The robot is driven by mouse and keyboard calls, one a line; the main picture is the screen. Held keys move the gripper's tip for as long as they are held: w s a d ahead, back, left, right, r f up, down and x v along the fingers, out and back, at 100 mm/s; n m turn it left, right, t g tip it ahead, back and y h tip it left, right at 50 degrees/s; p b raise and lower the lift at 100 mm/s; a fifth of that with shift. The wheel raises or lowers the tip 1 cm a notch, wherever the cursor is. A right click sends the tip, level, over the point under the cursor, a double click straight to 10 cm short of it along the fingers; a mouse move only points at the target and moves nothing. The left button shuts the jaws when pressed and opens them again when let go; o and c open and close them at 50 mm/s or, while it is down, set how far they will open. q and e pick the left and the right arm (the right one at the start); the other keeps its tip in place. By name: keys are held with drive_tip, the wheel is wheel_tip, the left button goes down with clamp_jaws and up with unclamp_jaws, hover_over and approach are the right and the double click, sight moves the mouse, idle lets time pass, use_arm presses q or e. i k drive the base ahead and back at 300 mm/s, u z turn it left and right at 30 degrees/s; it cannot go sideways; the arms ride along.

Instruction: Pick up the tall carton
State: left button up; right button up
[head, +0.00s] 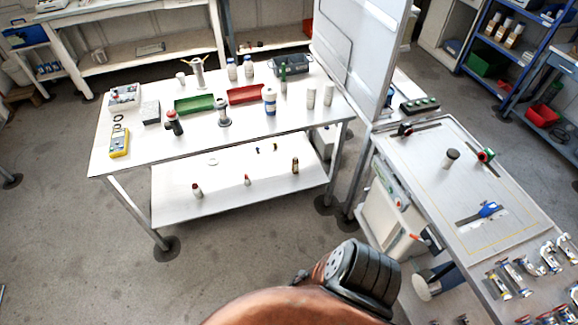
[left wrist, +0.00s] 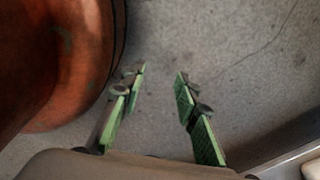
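I cannot make out a clear tall carton in either view. On the white table in the head view, the box-like things are a low white box (head: 124,97) with small items in it and a small grey box (head: 150,112), both at the left end. My left gripper (head: 160,75) does not show in the head view; in the left wrist view the left gripper (left wrist: 160,73) is open, with green-padded fingers apart and only grey floor between them. My right gripper is in neither view.
The white table (head: 190,147) holds a green tray (head: 194,104), a red tray (head: 246,94), a yellow meter (head: 120,143) and several bottles. A tall white panel (head: 358,50) divides it from a workbench (head: 440,190) with tools. Floor (head: 60,240) is clear at front left.

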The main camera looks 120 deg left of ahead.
sight(295, 165)
drive_tip(key=u, duration=3.8)
